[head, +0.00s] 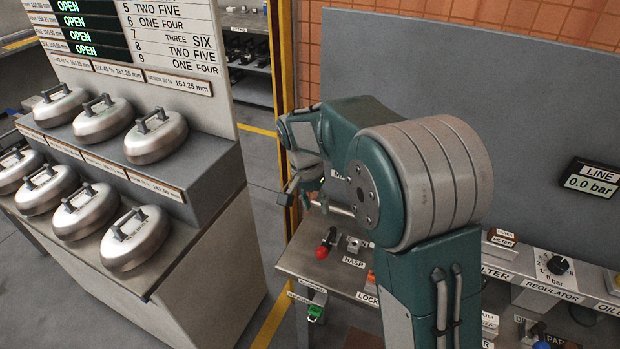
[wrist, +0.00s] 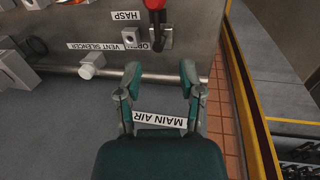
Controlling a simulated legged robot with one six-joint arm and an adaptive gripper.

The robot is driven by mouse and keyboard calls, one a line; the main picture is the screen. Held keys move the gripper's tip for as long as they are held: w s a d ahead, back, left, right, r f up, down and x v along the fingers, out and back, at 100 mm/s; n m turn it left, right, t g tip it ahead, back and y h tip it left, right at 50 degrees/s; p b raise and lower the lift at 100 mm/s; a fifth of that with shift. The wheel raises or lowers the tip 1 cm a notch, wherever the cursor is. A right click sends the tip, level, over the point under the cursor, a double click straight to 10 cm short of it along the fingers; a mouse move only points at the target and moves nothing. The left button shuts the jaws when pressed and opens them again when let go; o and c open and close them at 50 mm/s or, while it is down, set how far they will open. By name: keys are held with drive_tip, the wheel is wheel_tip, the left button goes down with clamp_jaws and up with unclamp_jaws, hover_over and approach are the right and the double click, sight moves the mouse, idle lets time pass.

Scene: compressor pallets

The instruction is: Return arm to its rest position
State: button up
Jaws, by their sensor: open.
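My gripper (head: 306,190) is at the end of my teal and grey arm, in the middle of the head view, above the left end of a metal bench. In the wrist view my gripper (wrist: 161,84) has its two fingers spread apart, with nothing between them. Part of the gripper is hidden behind my arm in the head view. A "MAIN AIR" label (wrist: 160,119) shows behind the fingers. A red-handled valve (wrist: 156,18) stands beyond the fingertips; it also shows in the head view (head: 324,248).
At left, a stepped stand (head: 215,240) holds several round metal weights with handles (head: 155,137). A yellow post (head: 284,60) stands close to the gripper. A grey panel (head: 480,90) carries a "LINE 0.0 bar" display (head: 591,181). A regulator knob (head: 557,265) sits at right.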

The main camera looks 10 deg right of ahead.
drive_tip(key=s+d+r+n+t+y, duration=0.1)
drive_tip(key=s+d+r+n+t, duration=0.15)
drive_tip(key=s+r, duration=0.35)
drive_tip(key=s+d+r+n+t, duration=0.1)
drive_tip(key=s+d+r, duration=0.2)
drive_tip(key=s+r, duration=0.25)
drive_tip(key=s+d+n+t, duration=0.2)
drive_tip(key=s+d+t, duration=0.1)
drive_tip(key=s, duration=1)
drive_tip(key=shift+s+r+n+y, duration=0.2)
drive_tip(key=shift+s+n+y, duration=0.05)
drive_tip(key=shift+n+y, duration=0.15)
drive_tip(key=shift+d, duration=0.2)
